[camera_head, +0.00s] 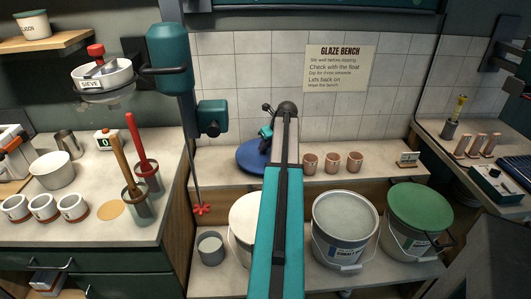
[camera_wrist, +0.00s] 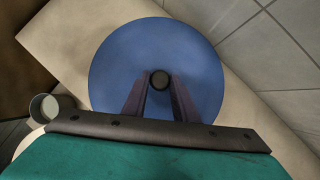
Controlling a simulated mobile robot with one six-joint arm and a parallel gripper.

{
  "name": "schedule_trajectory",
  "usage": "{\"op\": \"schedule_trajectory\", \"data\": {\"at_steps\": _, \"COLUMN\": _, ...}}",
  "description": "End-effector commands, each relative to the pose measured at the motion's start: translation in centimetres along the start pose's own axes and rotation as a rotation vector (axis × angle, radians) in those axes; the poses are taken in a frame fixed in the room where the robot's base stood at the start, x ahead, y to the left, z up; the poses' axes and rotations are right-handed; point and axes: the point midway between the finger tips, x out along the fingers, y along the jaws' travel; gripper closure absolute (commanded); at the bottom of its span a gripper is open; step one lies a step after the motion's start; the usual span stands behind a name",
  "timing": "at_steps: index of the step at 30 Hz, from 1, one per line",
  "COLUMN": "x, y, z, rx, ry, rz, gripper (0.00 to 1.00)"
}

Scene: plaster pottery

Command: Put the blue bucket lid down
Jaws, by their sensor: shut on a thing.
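The blue bucket lid (camera_head: 248,160) is a round disc at the left part of the raised back shelf, partly hidden behind my arm. In the wrist view the lid (camera_wrist: 115,65) lies below my gripper (camera_wrist: 160,82), with its dark round knob (camera_wrist: 160,79) between the two fingers. My gripper (camera_head: 266,132) is shut on that knob. The lid looks roughly level over the pale shelf; I cannot tell whether it touches it. An open bucket with a blue-marked label (camera_head: 344,230) stands in front, right of my arm.
A green-lidded bucket (camera_head: 420,208) stands at the right, and a pale bucket (camera_head: 240,222) is half hidden by my arm. Several clay cups (camera_head: 332,163) line the shelf right of the lid. A teal mixer (camera_head: 171,58) with a hanging shaft stands left. A small grey pot (camera_head: 210,249) sits lower left.

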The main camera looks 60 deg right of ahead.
Motion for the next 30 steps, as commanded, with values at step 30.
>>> {"op": "schedule_trajectory", "data": {"at_steps": 30, "x": 3.2, "y": 0.1, "z": -1.7, "rx": -0.001, "ry": 0.0, "rz": 0.001, "gripper": 1.0}}
